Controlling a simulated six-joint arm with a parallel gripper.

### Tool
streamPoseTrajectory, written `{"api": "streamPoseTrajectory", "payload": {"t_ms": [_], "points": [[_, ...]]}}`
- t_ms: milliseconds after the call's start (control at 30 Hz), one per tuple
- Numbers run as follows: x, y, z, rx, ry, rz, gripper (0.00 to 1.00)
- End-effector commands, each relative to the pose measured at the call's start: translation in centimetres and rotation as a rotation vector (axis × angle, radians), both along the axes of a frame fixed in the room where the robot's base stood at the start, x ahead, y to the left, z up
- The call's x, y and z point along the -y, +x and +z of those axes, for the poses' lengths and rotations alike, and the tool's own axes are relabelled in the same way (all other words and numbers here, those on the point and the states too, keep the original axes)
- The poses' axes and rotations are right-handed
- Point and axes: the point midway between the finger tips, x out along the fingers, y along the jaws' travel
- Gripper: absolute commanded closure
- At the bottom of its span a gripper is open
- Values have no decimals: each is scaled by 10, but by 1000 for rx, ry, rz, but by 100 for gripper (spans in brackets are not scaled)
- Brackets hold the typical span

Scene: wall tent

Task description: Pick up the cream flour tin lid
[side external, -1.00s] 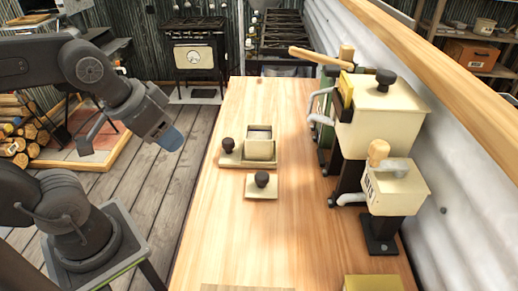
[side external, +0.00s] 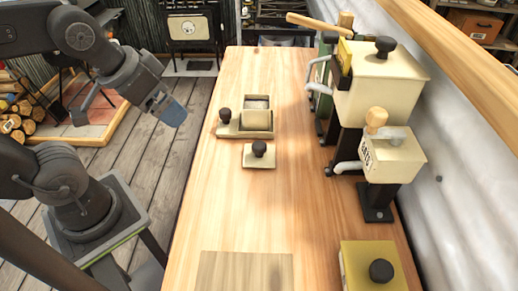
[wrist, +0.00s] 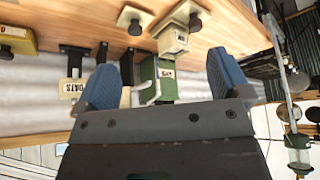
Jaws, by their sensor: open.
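A small square cream lid (side external: 249,161) with a black knob lies flat on the wooden table, in front of a cream tray (side external: 259,135). A second black-knobbed cream lid (side external: 224,129) sits at the tray's left. Cream square lids also show in the wrist view, one with its dark knob (wrist: 134,28). No flour label is readable, so I cannot tell which lid is the flour tin's. My gripper (side external: 172,108) has blue fingertips and is left of the table's edge, in the air, apart from the lids. In the wrist view my gripper (wrist: 165,80) is open and empty.
Cream tins on dark stands (side external: 386,90) line the right side by the pale wall. A flat wooden board (side external: 245,272) lies at the front. The table's middle is clear.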

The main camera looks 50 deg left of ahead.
Motion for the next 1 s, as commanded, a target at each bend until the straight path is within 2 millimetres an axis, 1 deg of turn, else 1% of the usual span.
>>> {"api": "streamPoseTrajectory", "payload": {"t_ms": [267,367,467,567,667,800,900,1000], "points": [[0,0,0,-1,-1,2,0],[2,6,1,-19,-12,27,0],[8,20,3,-62,-37,96,0],[20,42,3,-116,-63,207,0],[36,67,-1,-162,-78,336,0],[63,100,-15,-196,-81,518,0],[82,117,-27,-200,-77,628,0],[96,129,-37,-193,-73,711,0]]}}
